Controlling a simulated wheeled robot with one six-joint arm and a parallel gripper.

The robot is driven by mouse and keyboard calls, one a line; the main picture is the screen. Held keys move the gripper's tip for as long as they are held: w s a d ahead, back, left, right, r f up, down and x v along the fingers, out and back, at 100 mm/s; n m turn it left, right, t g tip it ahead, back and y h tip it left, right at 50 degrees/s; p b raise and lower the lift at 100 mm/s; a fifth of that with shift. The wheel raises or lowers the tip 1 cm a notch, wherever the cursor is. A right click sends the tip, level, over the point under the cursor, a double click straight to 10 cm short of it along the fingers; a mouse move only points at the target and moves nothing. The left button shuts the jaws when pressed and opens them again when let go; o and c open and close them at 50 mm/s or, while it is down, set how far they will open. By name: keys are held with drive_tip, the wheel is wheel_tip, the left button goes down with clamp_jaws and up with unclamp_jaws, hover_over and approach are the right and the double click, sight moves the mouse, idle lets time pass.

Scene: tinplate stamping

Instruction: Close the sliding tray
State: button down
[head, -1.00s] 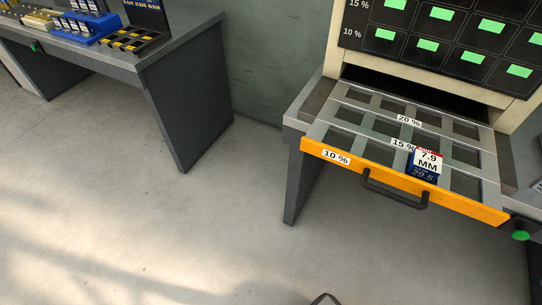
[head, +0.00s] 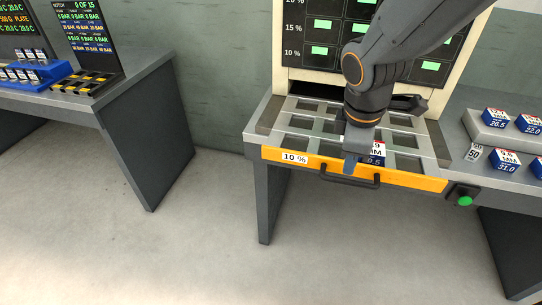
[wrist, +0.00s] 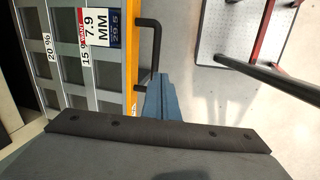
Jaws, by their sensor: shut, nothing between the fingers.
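The sliding tray (head: 420,181) is pulled out of its cabinet in the head view. It has a grey gridded top, an orange front and a dark bar handle (head: 330,179). A red, white and blue block marked 7.9 MM (head: 378,152) sits in one tray compartment, partly hidden by my arm. My gripper (head: 351,164) is shut and empty, its blue fingers pointing down at the orange front near the handle. In the wrist view the fingers (wrist: 159,82) are beside the tray's handle (wrist: 153,40); I cannot tell whether they touch it.
The cabinet face (head: 301,47) with green labels rises behind the tray. A green button (head: 464,201) is right of the tray front. Several labelled blocks (head: 504,160) stand on the right bench. Another table (head: 140,90) with racks stands left. The floor between is clear.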

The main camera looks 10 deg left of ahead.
sight(273, 154)
drive_tip(key=s+a+r+n+t, duration=0.2)
drive_tip(key=a+n, duration=1.7)
drive_tip(key=w+f, duration=0.2)
drive_tip(key=f, duration=0.1)
drive_tip(key=w+f, duration=0.4)
drive_tip(key=f, duration=0.1)
drive_tip(key=shift+w+d+f, duration=0.25)
drive_tip(key=shift+w+f, duration=0.05)
drive_tip(key=shift+f, duration=0.05)
drive_tip(key=shift+w, duration=0.5)
drive_tip(key=shift+w, duration=0.1)
